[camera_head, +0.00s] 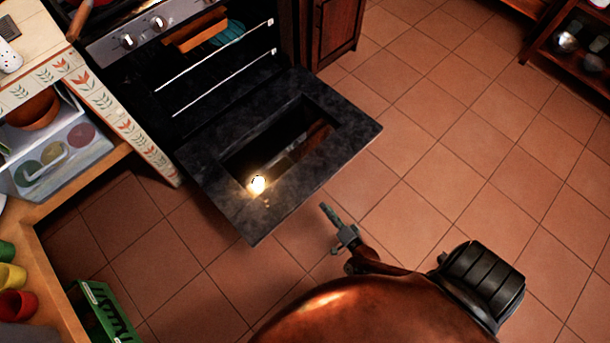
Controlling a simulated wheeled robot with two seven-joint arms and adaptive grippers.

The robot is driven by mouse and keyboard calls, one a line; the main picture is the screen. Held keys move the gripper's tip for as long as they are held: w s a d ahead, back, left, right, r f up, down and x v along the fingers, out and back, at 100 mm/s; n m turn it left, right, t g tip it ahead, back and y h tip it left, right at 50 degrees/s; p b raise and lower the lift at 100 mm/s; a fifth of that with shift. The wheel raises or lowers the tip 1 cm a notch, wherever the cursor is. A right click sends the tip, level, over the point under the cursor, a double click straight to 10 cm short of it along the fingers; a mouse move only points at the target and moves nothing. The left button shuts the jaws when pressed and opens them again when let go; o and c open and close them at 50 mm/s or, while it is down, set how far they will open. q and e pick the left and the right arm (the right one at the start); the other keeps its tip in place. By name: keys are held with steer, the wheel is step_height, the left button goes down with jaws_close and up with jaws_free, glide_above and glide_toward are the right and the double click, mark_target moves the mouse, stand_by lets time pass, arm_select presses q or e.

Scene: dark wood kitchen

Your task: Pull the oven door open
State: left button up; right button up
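The oven (130,95) stands at the upper left with its cavity exposed. Its dark oven door (345,137) is folded down and lies out flat or nearly so over the floor. The door has a rectangular window with a bright light reflection near its lower corner. My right gripper (328,213) is beyond the door's outer edge, on the near right side, apart from the door and holding nothing visible. Its fingers look narrow from here, so I cannot tell if they are open or shut. My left gripper is not in view. The oven door's handle is not visible.
Wire racks (215,85) show inside the oven. A wooden cabinet (333,32) stands right of it. A counter and shelf (60,200) with cups and boxes are at left, with a green crate (105,312) below. The tiled floor (450,130) at right is clear.

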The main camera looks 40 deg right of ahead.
arm_select(q)
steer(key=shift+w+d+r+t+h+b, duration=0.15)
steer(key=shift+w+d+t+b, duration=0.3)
steer(key=shift+b, duration=0.95)
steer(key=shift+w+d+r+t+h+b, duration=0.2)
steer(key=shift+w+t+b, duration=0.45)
steer(key=shift+b, duration=0.75)
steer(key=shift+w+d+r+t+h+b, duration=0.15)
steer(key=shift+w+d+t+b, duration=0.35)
steer(key=shift+b, duration=0.9)
arm_select(e)
steer(key=shift+w+d+f+m+t+h, duration=0.3)
steer(key=shift+w+d+m+h, duration=0.4)
steer(key=shift+w+m, duration=0.8)
steer(key=shift+w+d+f+m+t+h, duration=0.1)
steer(key=shift+w+d+f+m+h, duration=0.6)
steer(key=shift+w, duration=1.55)
steer(key=shift+w+d+f+m+t+h, duration=0.15)
steer(key=shift+w+d+m+h, duration=0.45)
steer(key=shift+w+m, duration=1)
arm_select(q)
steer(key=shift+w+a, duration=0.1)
arm_select(e)
steer(key=shift+w+n, duration=0.25)
steer(key=shift+n, duration=0.05)
steer(key=shift+c, duration=0.6)
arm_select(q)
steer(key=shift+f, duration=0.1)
arm_select(e)
jaws_close()
